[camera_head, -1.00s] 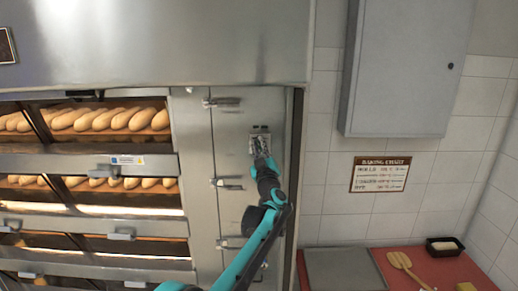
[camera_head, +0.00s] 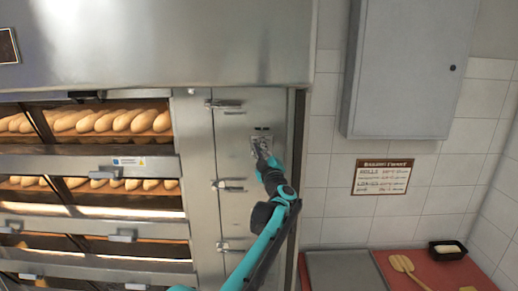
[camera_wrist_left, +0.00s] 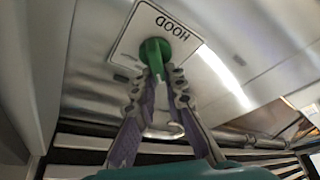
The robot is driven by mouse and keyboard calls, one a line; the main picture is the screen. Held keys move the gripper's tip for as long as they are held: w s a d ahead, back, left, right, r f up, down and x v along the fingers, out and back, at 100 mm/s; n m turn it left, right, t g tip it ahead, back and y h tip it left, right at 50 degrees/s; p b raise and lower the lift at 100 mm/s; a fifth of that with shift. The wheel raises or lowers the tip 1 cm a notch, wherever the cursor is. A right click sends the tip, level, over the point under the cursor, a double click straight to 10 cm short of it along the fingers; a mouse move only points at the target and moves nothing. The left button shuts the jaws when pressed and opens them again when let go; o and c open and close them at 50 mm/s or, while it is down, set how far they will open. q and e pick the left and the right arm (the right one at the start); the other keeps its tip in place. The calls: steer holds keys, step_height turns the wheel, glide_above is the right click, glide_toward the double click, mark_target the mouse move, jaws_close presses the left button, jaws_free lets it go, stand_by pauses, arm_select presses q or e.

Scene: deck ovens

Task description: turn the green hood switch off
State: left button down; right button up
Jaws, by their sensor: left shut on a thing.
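The green hood switch (camera_wrist_left: 155,52) is a knob on a pale plate (camera_wrist_left: 150,22) marked HOOD, which reads upside down in the left wrist view. In the head view the small plate (camera_head: 262,130) sits on the steel panel right of the oven decks. My left gripper (camera_wrist_left: 160,72) is shut on the green switch, its two fingertips at the knob's lower part. In the head view the left gripper (camera_head: 262,152) is at the plate and hides the knob. The switch's exact setting cannot be read. My right gripper is not in view.
Oven decks with bread loaves (camera_head: 120,120) and protruding handles (camera_head: 105,172) are at the left. Door latches (camera_head: 225,184) line the panel's left edge. A grey wall cabinet (camera_head: 405,70) hangs at the right. A red counter (camera_head: 430,265) holds a tray and wooden tools.

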arm_select(q)
steer(key=c, duration=1.6)
jaws_free()
steer(key=shift+c, duration=0.2)
steer(key=shift+o, duration=0.3)
steer(key=shift+w+d+f, duration=0.1)
steer(key=shift+w+f, duration=0.05)
steer(key=shift+w, duration=0.15)
steer(key=v, duration=1.2)
steer(key=shift+f, duration=0.1)
